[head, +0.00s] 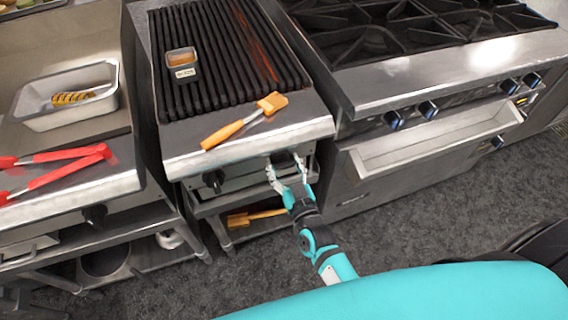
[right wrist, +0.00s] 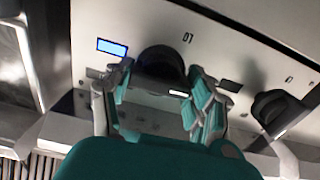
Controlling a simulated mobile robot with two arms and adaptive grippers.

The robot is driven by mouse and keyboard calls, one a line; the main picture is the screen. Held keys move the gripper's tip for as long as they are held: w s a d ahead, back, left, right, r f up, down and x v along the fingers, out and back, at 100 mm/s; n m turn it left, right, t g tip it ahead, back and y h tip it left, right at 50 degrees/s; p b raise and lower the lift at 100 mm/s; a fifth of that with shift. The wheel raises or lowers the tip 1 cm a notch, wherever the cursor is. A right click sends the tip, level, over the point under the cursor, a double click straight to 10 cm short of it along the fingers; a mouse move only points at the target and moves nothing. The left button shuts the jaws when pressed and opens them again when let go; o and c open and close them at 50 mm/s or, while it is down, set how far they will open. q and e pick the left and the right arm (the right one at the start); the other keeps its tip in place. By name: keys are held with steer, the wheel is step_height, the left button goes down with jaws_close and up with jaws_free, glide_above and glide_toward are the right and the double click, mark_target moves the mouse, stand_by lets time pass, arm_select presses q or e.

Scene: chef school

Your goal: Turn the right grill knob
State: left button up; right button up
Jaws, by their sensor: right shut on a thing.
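The grill (head: 240,140) has a steel front with two dark knobs. The right grill knob (head: 283,158) is partly hidden by my right gripper (head: 287,170). In the right wrist view the same black knob (right wrist: 162,62) sits between the two fingers of my right gripper (right wrist: 160,95), which is shut on it. The left grill knob (head: 213,180) is free, to the left of my gripper. My left gripper is not in view.
A small container (head: 182,63) sits on the grate. Red tongs (head: 60,155) and a metal tray (head: 50,117) are on the left counter. A stove (head: 440,70) adjoins on the right.

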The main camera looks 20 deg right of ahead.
steer(key=m+p, duration=0.1)
steer(key=m, duration=1.2)
steer(key=shift+f+m, duration=0.1)
steer(key=shift+m, duration=0.2)
steer(key=m+b, duration=0.1)
steer(key=m, duration=0.3)
steer(key=shift+m, duration=0.3)
steer(key=o, duration=1.2)
steer(key=shift+s, duration=0.1)
steer(key=s, duration=1.2)
steer(key=shift+d, duration=0.25)
